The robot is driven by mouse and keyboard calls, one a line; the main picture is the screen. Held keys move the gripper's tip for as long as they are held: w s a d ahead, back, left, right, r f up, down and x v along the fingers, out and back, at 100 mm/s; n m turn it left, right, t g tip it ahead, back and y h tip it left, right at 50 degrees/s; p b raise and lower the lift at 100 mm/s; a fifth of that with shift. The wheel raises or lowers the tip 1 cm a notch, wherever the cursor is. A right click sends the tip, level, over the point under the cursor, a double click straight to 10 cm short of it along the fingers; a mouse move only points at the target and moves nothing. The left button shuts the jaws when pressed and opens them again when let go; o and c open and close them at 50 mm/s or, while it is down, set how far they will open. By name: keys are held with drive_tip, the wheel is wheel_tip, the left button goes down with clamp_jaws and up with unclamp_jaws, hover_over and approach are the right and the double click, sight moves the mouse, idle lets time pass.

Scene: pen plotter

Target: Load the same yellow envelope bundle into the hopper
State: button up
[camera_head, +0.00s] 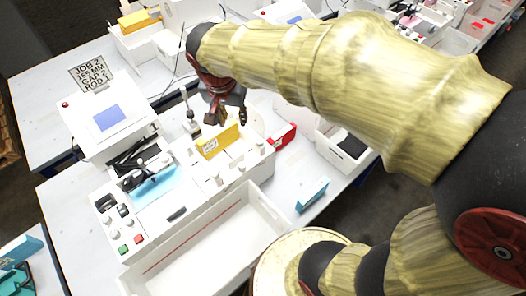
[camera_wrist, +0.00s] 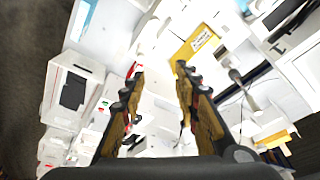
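A yellow envelope bundle (camera_head: 217,142) with a white label stands on edge on the white plotter (camera_head: 255,172), among small white posts. It also shows in the wrist view (camera_wrist: 194,46), beyond the right fingertip. I cannot tell for certain which part of the machine is the hopper. My gripper (camera_head: 229,117) is just above and behind the bundle, apart from it as far as I can see. In the wrist view my gripper (camera_wrist: 159,69) has its two fingers spread with nothing between them. Another yellow stack (camera_head: 138,20) lies in a white holder at the back left.
A long empty white tray (camera_head: 205,240) is at the machine's front. A red holder (camera_head: 283,137) and a teal box (camera_head: 311,194) are to the right. A white unit with a blue screen (camera_head: 108,117) and a job sign (camera_head: 91,73) are at the left.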

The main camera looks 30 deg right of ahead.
drive_tip(key=s+r+n+t+y, duration=0.1)
drive_tip(key=s+r+n+t, duration=0.2)
drive_tip(key=s+n, duration=0.5)
drive_tip(key=s, duration=0.8)
drive_tip(key=shift+d+y, duration=0.2)
drive_tip(key=shift+y, duration=0.2)
drive_tip(key=shift+f, duration=0.1)
wheel_tip(320, 180, down, 10)
drive_tip(key=b, duration=1)
drive_tip(key=shift+f+b, duration=0.25)
drive_tip(key=shift+b, duration=0.1)
